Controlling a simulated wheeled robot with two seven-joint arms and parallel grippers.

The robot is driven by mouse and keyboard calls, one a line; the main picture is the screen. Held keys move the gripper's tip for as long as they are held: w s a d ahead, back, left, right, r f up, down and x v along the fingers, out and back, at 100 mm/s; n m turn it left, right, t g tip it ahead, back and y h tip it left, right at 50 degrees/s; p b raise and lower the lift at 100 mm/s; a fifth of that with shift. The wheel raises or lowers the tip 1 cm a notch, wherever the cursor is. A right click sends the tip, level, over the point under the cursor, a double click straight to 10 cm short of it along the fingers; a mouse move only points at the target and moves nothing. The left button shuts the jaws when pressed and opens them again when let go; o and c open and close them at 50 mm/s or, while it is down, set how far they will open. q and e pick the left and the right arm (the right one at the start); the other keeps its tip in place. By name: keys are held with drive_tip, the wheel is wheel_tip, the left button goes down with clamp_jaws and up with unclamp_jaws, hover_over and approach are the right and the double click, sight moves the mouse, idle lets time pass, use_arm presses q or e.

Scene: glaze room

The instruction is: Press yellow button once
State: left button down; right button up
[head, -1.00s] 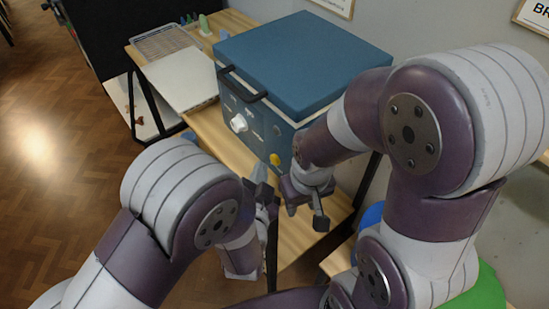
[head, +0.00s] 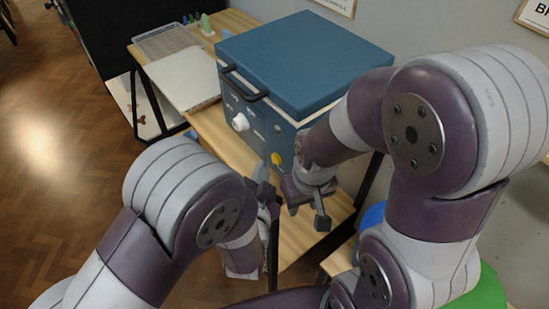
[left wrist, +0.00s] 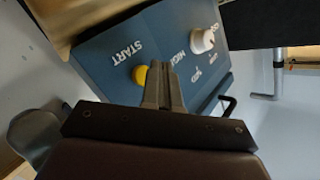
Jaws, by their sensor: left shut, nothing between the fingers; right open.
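The yellow button (head: 276,158) is on the front panel of the blue kiln-like box (head: 300,62), low and to the right of a white knob (head: 240,122). In the left wrist view the yellow button (left wrist: 140,75) sits beside the word START. My left gripper (head: 262,174) is shut and empty, its fingertips close in front of the panel near the button. In the left wrist view its fingertips (left wrist: 158,66) overlap the button's right edge; I cannot tell whether they touch it. My right gripper (head: 307,207) is open and empty, to the right of the left one.
The box stands on a wooden table (head: 215,135) with a dark handle (head: 243,84) on its front. A blue round thing (head: 372,215) and a green one (head: 488,290) lie at the right.

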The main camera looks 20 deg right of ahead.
idle(0.7)
use_arm(q)
drive_tip(key=shift+w+d, duration=0.15)
drive_tip(key=shift+d, duration=0.25)
drive_tip(key=shift+w+d+r, duration=0.15)
drive_tip(key=shift+d, duration=0.5)
idle(0.7)
drive_tip(key=shift+s+a, duration=0.25)
drive_tip(key=shift+a, duration=0.65)
drive_tip(key=shift+s+a, duration=0.1)
drive_tip(key=shift+a, duration=0.05)
drive_tip(key=shift+s+a, duration=0.25)
drive_tip(key=shift+a, duration=0.5)
drive_tip(key=shift+s+a, duration=0.3)
drive_tip(key=shift+a, duration=0.45)
drive_tip(key=shift+s+a, duration=0.25)
drive_tip(key=shift+a, duration=0.5)
